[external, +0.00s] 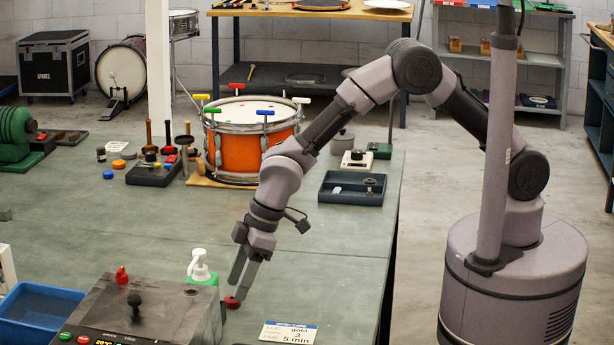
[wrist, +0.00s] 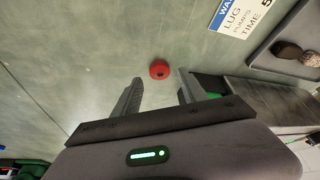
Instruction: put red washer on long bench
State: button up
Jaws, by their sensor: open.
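The red washer (external: 232,302) lies flat on the green-topped bench (external: 335,250), near its front, just right of the grey control box. It also shows in the wrist view (wrist: 159,70) as a red ring with a dark centre hole. My gripper (external: 239,288) points down close above the washer, partly overlapping it in the external view. In the wrist view its two fingers (wrist: 160,84) are apart with nothing between them, and the washer shows just beyond the fingertips, roughly centred. I cannot tell the exact height gap.
A grey control box (external: 150,305) with a white pump bottle (external: 199,267) stands left of my gripper. A printed card (external: 288,333) lies to the right. A dark tray (external: 352,188) and an orange drum (external: 243,150) stand farther back. The bench middle is clear.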

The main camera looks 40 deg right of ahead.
jog(key=p+v, duration=0.4)
jog(key=v, duration=1.1)
jog(key=w+d+r+m+t, duration=0.1)
jog(key=w+d+r+m, duration=0.1)
jog(key=w+d+r, duration=0.3)
jog(key=w+d+r+m, duration=0.2)
jog(key=w+d, duration=0.1)
jog(key=d, duration=0.4)
jog(key=d+r+m+t, duration=0.1)
jog(key=d+r+m, duration=0.1)
jog(key=d, duration=0.7)
jog(key=s+d+r+m+t, duration=0.1)
jog(key=d+r+m, duration=0.2)
jog(key=d, duration=0.7)
jog(key=s+d+r+m+h, duration=0.1)
jog(key=d+r+m, duration=0.2)
jog(key=d, duration=0.7)
jog(key=m, duration=0.2)
jog(key=shift+s+m+t, duration=0.25)
jog(key=shift+m+t, duration=0.15)
jog(key=shift+o, duration=0.8)
jog(key=s+d+f+m+h, duration=0.1)
jog(key=s+d+m, duration=0.2)
jog(key=s+d, duration=0.1)
jog(key=shift+s+d+t, duration=0.3)
jog(key=shift+s, duration=0.1)
jog(key=shift+s+d+f+m, duration=0.15)
jog(key=shift+d+f+m, duration=0.05)
jog(key=shift+d+m, duration=0.2)
jog(key=shift+a, duration=0.1)
